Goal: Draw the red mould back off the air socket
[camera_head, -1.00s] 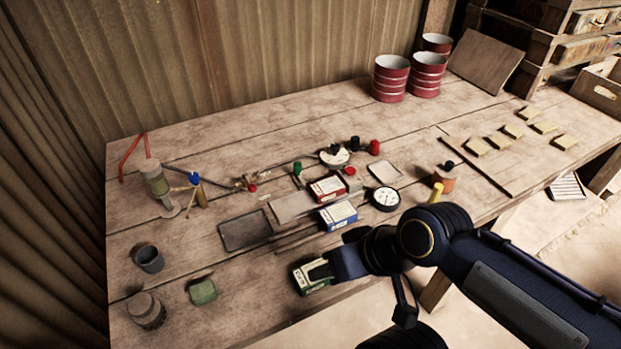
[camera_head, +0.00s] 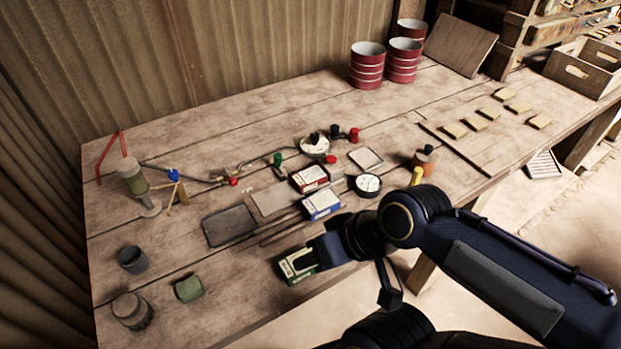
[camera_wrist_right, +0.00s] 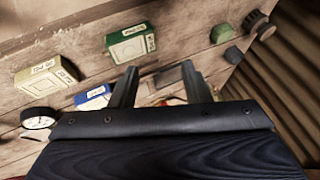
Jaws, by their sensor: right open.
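The red mould (camera_head: 310,179), a box with a white label on top, lies mid-table in the head view, just behind the blue mould (camera_head: 322,204). A grey fitting (camera_head: 335,171) with a red knob stands at its right end; I cannot tell how they join. My right gripper (camera_head: 300,262) is open, over or beside the green mould (camera_head: 297,272) near the table's front edge. In the right wrist view my open fingers (camera_wrist_right: 160,68) have nothing between their tips; the green mould (camera_wrist_right: 130,42) lies beyond them, up and left. My left gripper is out of view.
The blue mould also shows in the wrist view (camera_wrist_right: 93,97), with a cream mould (camera_wrist_right: 45,85) and a dial gauge (camera_wrist_right: 38,118). A dark tray (camera_head: 230,225) and a green lump (camera_head: 189,288) lie left of my gripper.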

